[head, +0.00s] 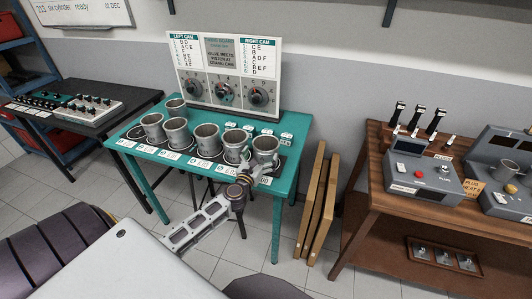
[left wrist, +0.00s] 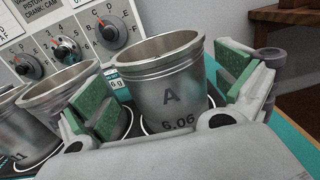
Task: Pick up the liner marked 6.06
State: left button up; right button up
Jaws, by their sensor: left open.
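My left gripper (head: 251,172) is open at this liner. In the left wrist view its green-padded fingers (left wrist: 168,95) are on either side of the liner; I cannot tell whether they touch it. My right gripper is not in view.
Several other liners (head: 178,134) stand close by on the table, one (left wrist: 62,88) just left of my fingers. A dial panel (head: 222,62) rises behind. Wooden boards (head: 318,205) lean right of the table, and a brown bench (head: 380,175) stands farther right.

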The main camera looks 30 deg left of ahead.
aim_at(270, 142)
pick_arm(q)
jog(key=shift+w, duration=0.1)
dwell(0.3)
jog(key=shift+w+a+f, duration=0.1)
jog(key=shift+w+a, duration=0.05)
jog(key=shift+w, duration=0.65)
jog(key=shift+w+a+f, duration=0.1)
jog(key=shift+w, duration=0.75)
jog(key=shift+w+a+f, duration=0.1)
jog(key=shift+w+a, duration=0.05)
jog(key=shift+w, duration=0.65)
jog(key=shift+r, duration=0.1)
jog(key=c, duration=1)
